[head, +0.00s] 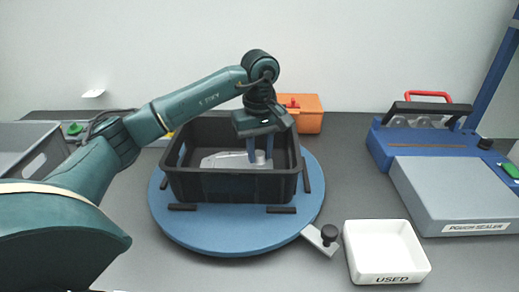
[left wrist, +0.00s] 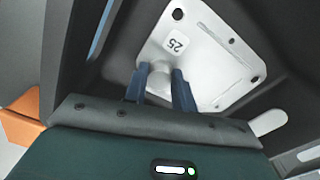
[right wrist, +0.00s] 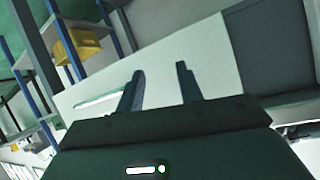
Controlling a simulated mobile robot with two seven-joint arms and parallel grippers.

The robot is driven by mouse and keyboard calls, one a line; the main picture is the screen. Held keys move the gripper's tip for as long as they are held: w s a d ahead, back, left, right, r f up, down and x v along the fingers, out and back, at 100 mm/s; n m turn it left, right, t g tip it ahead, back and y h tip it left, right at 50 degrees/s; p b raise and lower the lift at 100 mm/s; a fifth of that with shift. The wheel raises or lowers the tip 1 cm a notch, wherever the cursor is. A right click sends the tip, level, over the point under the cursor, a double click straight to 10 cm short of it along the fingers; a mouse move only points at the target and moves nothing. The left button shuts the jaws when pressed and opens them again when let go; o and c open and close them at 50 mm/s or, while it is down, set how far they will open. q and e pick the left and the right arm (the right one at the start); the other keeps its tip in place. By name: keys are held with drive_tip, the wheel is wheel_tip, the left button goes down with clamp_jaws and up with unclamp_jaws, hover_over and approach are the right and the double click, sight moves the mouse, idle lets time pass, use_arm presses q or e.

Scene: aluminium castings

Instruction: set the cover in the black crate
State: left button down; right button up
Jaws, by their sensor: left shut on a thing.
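The cover (left wrist: 205,50) is a light grey metal plate with corner holes, a round boss and a label reading 25. In the head view the cover (head: 228,160) is inside the black crate (head: 232,186), partly hidden by the front wall. My left gripper (head: 261,162) reaches down into the crate and is shut on the cover's boss. It also shows in the left wrist view (left wrist: 160,88), with a blue finger on each side of the boss. I cannot tell whether the cover touches the crate floor. My right gripper (right wrist: 160,82) is open and empty, away from the crate.
The crate stands on a blue round turntable (head: 235,235) with a clamp knob (head: 328,235) at its front right. A white tray marked USED (head: 385,275) is beside it. A pouch sealer (head: 455,190) stands right, an orange box (head: 308,118) behind, a grey bin (head: 30,135) left.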

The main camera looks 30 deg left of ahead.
use_arm(q)
drive_tip(key=c, duration=1.1)
unclamp_jaws()
drive_tip(key=shift+c, duration=0.2)
use_arm(e)
drive_tip(key=shift+f, duration=0.3)
use_arm(q)
drive_tip(key=shift+r, duration=0.1)
use_arm(e)
drive_tip(key=shift+r, duration=0.1)
use_arm(q)
wheel_tip(320, 180, up, 12)
drive_tip(key=p, duration=0.2)
use_arm(e)
drive_tip(key=shift+s+d+r, duration=0.1)
drive_tip(key=shift+r, duration=0.5)
